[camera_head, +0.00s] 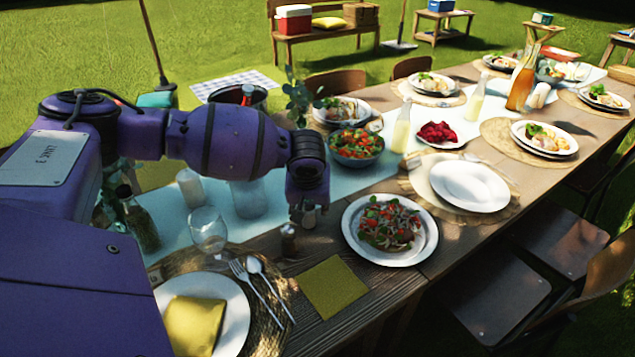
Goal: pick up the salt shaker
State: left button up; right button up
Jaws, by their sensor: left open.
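My left arm comes in from the left, and its gripper (308,203) points down over the near edge of the pale table runner. It is open; its fingers are mostly hidden by the purple wrist. A small pale shaker (309,217), which looks like the salt shaker, shows just below the gripper, its upper part covered. I cannot tell whether the fingers touch it. My right gripper is out of view.
A salad plate (421,247) stands close on the right. A yellow napkin (332,288) lies in front. A wine glass (208,233), a white candle (190,187) and a dark bottle (141,226) stand left. A salad bowl (357,147) is behind the gripper.

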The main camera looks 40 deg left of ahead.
pick_arm(q)
grip_shut()
